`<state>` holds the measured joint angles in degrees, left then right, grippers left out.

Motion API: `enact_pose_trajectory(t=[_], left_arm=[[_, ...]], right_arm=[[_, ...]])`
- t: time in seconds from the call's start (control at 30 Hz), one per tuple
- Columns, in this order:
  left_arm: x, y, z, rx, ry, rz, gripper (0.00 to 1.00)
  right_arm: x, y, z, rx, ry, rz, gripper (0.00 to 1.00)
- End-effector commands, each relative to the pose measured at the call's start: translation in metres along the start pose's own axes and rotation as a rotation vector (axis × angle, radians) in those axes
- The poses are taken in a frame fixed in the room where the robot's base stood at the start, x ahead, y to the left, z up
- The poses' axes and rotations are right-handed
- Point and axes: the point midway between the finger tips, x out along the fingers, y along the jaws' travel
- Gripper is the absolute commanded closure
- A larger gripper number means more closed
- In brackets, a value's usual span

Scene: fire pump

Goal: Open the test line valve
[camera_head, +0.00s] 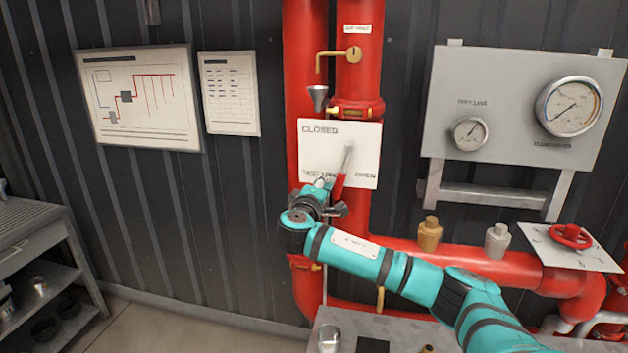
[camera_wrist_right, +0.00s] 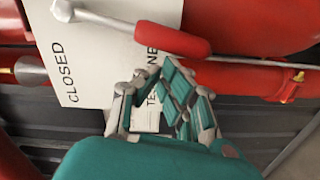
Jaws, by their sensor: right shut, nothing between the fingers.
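The test line valve lever has a grey rod and a red handle (camera_head: 341,181). It hangs down from its pivot on a white plate (camera_head: 318,146), tilted slightly left, its end between the words "TEST LINE" and "OPEN". "CLOSED" is at the plate's upper left. My right gripper (camera_head: 328,196) is at the plate's lower edge, just beside the handle's lower end. In the wrist view the handle (camera_wrist_right: 172,39) lies just beyond my fingertips (camera_wrist_right: 157,76), not between them. The fingers are shut and empty; whether they touch the handle is unclear. My left gripper is not in view.
Red vertical pipes (camera_head: 362,80) run behind the plate. A brass tap handle (camera_head: 338,53) and a grey funnel (camera_head: 317,97) are above. A gauge panel (camera_head: 510,75) and a red handwheel (camera_head: 571,236) are at right. A metal shelf (camera_head: 35,235) stands at left.

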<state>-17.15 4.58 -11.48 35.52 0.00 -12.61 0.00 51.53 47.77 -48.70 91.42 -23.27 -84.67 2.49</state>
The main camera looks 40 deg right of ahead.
Motion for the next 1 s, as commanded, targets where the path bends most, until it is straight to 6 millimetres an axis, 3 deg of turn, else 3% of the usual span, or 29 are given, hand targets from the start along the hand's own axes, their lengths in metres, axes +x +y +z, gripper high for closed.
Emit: enact_pose_trajectory(t=[0.3, 0.6, 1.0], left_arm=[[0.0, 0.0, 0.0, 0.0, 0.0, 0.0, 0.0], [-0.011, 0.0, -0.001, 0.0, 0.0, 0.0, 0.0], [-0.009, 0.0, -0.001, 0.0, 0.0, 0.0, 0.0]], right_arm=[[0.0, -0.001, 0.002, -0.01, 0.0, 0.0, 1.0], [0.001, -0.007, 0.028, -0.253, -0.002, 0.011, 1.0], [0.002, -0.008, 0.028, -0.258, -0.001, 0.012, 1.0]])
